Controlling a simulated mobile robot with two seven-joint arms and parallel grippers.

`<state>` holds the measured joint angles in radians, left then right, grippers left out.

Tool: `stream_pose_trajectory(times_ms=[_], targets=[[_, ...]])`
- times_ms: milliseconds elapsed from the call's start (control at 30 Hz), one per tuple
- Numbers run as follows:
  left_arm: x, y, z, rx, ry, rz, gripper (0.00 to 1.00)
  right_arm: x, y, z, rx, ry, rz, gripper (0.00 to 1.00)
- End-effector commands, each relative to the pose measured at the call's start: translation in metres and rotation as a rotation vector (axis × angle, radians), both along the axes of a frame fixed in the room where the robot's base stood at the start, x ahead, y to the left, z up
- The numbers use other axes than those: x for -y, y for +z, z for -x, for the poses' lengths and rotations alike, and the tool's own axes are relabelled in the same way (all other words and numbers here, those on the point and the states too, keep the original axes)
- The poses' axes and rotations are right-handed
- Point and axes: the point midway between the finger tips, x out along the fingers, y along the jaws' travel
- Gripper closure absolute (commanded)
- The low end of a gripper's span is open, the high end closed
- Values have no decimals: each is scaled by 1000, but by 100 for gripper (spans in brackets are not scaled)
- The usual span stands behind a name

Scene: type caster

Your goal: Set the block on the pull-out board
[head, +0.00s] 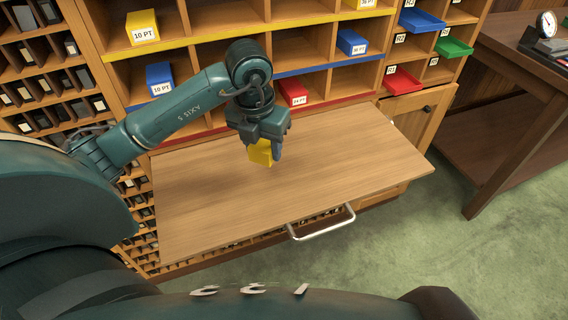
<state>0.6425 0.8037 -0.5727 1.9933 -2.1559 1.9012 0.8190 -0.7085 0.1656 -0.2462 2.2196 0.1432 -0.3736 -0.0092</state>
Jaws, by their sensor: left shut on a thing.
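The pull-out board (215,200) is a bare wooden panel extending from the cabinet, with a metal handle (322,224) at its front edge. My left gripper (264,148) is over the back middle of the board, pointing down. It is shut on a yellow block (260,153), partly hidden by the fingers. I cannot tell whether the block's underside touches the board or hangs just above it. My right gripper does not show.
Behind the board, cabinet shelves hold labelled blocks: yellow (142,27), blue (159,79), red (293,92) and another blue (351,42). Small blue (421,20), green (453,47) and red (403,81) trays stick out at the right. A dark table (515,70) stands farther right. The board's surface is clear.

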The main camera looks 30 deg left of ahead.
Motion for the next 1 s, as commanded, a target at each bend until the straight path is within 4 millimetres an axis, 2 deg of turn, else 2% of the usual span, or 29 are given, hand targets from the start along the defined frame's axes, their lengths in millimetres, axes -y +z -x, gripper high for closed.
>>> stream_pose_trajectory(times_ms=[33, 133, 367, 600, 967, 1000], targets=[[0, -13, 2, -7, 0, 0, 78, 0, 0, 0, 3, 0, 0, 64], [0, -31, 1, -6, -1, 0, 78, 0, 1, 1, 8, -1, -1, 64], [0, -51, 1, -3, -3, 0, 78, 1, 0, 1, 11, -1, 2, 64], [0, -82, 1, -4, -4, 0, 78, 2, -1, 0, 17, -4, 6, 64], [0, -87, 0, 0, -5, -1, 78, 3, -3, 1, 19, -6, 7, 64], [0, -87, 0, 0, -5, -1, 53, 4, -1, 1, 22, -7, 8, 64]])
